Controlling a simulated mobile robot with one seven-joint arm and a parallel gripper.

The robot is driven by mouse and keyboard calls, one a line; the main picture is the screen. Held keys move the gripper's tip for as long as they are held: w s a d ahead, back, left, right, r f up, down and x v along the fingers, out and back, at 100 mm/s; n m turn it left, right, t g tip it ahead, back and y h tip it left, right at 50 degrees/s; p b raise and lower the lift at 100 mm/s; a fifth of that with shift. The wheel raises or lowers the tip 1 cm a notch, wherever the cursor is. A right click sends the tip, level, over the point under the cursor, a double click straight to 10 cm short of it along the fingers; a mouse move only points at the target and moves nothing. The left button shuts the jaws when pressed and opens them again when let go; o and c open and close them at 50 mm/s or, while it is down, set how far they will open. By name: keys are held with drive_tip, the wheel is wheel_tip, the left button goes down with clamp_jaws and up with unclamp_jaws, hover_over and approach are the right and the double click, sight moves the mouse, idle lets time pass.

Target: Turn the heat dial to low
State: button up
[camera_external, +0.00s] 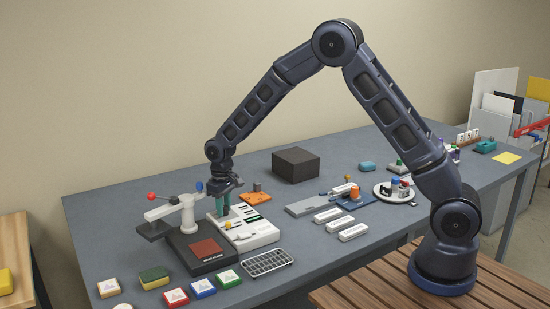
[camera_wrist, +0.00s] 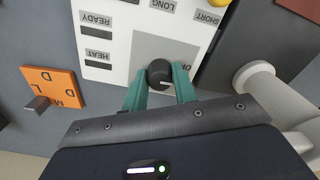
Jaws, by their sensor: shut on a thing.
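A white control panel (camera_wrist: 105,72) carries the printed words READY, HEAT, LONG and SHORT, with dark windows beside some of them. A round black knob (camera_wrist: 159,72) with a pale pointer mark stands on its grey square. My gripper (camera_wrist: 160,88) has its two teal fingers closed around the knob's sides. The pointer mark faces roughly right in the wrist view; no low marking is readable by it. In the external view my gripper (camera_external: 222,211) reaches down onto the white panel (camera_external: 257,236), and its fingers hide the knob.
An orange plate (camera_wrist: 50,91) with letters and a grey lever lies beside the panel. A dark press base (camera_external: 188,262) with a white post (camera_external: 187,214) stands close on the other side. A wire rack (camera_external: 267,262) and coloured blocks lie in front; a black box (camera_external: 296,164) is behind.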

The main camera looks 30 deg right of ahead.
drive_tip(key=m, duration=0.6)
idle(0.6)
drive_tip(key=o, duration=1)
drive_tip(key=shift+c, duration=0.2)
wheel_tip(320, 180, up, 11)
drive_tip(key=shift+d, duration=0.1)
